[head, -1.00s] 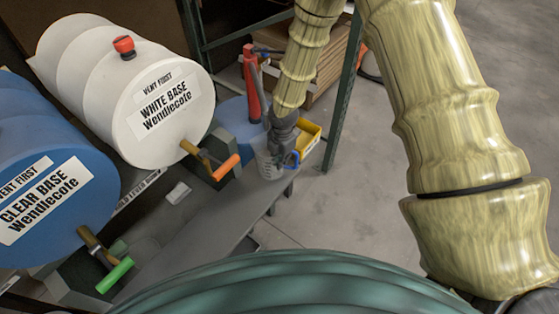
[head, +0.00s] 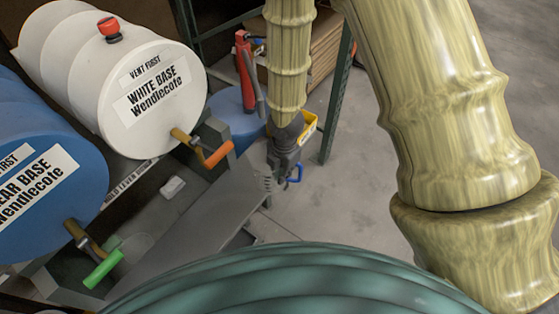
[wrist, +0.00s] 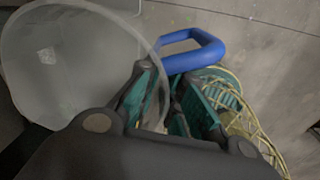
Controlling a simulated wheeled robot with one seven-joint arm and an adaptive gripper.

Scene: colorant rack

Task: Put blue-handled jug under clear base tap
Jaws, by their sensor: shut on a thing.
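The blue-handled jug is a translucent vessel with a blue loop handle (head: 295,174). My gripper (head: 280,172) covers most of it in the head view. In the wrist view the jug's pale bowl (wrist: 70,60) lies left of my gripper (wrist: 165,100), and the blue handle (wrist: 205,45) is just beyond the fingers. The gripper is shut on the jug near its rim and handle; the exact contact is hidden. The blue clear base drum (head: 50,180) is at left. Its brass tap (head: 82,238) has a green handle (head: 103,270), apart from the jug.
The white base drum (head: 155,85) stands between, its orange-handled tap (head: 217,154) sticking out. A grey shelf (head: 195,225) runs below the taps with a small white block (head: 172,187). Open floor lies right.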

